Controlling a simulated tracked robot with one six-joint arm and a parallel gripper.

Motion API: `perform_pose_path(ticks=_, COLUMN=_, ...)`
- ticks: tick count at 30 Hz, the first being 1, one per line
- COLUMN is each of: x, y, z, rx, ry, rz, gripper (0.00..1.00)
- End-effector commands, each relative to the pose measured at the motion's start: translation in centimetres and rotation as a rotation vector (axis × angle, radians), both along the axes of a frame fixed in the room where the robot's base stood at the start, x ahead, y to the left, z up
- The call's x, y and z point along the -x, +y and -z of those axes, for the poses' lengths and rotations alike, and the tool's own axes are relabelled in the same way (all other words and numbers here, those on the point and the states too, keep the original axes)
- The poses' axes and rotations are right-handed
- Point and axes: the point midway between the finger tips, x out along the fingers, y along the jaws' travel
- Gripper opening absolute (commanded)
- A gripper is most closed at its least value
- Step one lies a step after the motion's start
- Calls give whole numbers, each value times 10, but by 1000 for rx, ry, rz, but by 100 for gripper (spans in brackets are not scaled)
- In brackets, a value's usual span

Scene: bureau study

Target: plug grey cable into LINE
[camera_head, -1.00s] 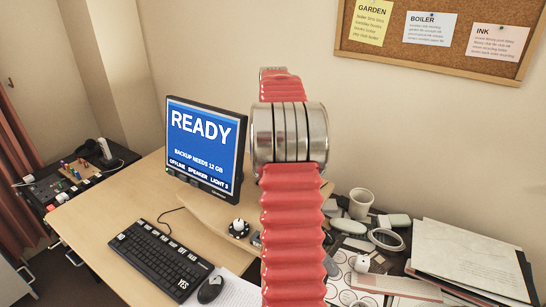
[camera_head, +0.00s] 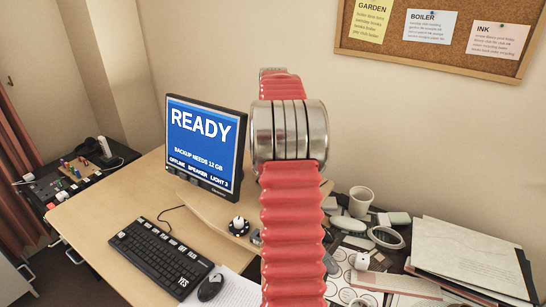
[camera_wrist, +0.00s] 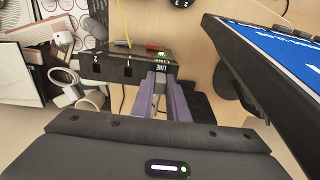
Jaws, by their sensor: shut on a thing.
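In the wrist view, my gripper (camera_wrist: 160,90) points at the front of a dark box (camera_wrist: 112,66) with several sockets. The marking LINE (camera_wrist: 161,68) is on the box just beyond my fingertips. My purple-grey fingers are shut on a narrow grey piece between them, which looks like the end of the grey cable (camera_wrist: 158,97). Its tip is close to the box front; I cannot tell whether it is inside the socket. The rest of the cable is not clearly seen. In the head view my red arm hides the gripper and the box.
A monitor (camera_head: 205,145) stands on the desk, close on the right of the wrist view (camera_wrist: 270,50). A keyboard (camera_head: 160,255) and mouse (camera_head: 210,288) lie in front. A mug (camera_head: 360,202), a tape roll (camera_head: 386,237) and papers (camera_head: 465,258) crowd the right. A yellow cable (camera_wrist: 122,25) rises behind the box.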

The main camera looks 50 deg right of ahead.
Motion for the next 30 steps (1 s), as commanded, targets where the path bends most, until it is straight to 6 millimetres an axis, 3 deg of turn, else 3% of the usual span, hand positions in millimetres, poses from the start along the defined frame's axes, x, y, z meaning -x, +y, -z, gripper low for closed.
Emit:
perform_pose_path(ticks=25, x=0, y=0, z=6, rx=-1, ry=1, rz=0, gripper=0)
perform_pose_path(ticks=26, x=0, y=0, z=6, rx=-1, ry=1, rz=0, gripper=14)
perform_pose_path(ticks=30, x=0, y=0, z=6, rx=-1, ry=0, rz=0, gripper=24)
